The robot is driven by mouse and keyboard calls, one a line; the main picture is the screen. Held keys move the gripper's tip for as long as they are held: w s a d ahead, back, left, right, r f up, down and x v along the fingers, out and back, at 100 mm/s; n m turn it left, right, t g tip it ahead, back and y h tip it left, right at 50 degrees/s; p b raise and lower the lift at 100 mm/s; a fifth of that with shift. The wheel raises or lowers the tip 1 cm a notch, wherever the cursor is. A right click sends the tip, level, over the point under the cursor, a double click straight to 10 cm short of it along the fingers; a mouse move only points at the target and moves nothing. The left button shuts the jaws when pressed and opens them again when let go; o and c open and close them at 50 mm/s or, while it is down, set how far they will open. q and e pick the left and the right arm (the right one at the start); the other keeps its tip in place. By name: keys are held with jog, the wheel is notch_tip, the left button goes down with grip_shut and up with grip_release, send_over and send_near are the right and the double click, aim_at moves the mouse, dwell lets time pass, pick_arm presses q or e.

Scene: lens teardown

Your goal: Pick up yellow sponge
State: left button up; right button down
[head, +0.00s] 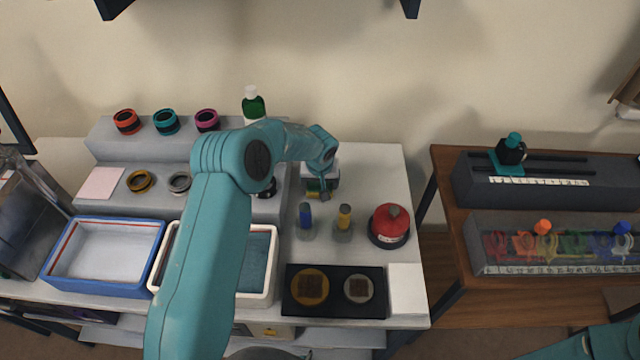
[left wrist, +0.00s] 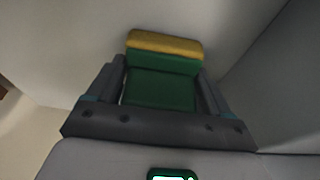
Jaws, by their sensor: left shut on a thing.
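The yellow sponge (left wrist: 165,43) shows in the left wrist view with a yellow layer at the far end and a green part nearer me. My left gripper (left wrist: 160,85) is shut on it, with one dark finger on each side of the green part. In the head view the left gripper (head: 318,190) is at the back of the white table, right of the grey step. The sponge is small and mostly hidden there. I cannot tell whether it touches the table. My right gripper is not in view; only a teal arm part shows at the bottom right.
Blue-handled (head: 305,218) and yellow-handled (head: 344,218) tools stand in front of the gripper. A red-topped round container (head: 390,224) is right of them. A green bottle (head: 253,106) stands behind my arm. A black tray (head: 334,309) and blue-rimmed bin (head: 60,283) are at the front.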

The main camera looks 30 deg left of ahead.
pick_arm(q)
jog(key=shift+w+r, duration=0.1)
jog(key=shift+r, duration=0.2)
notch_tip(320, 180, up, 19)
jog(key=b, duration=0.2)
jog(key=shift+r, duration=0.2)
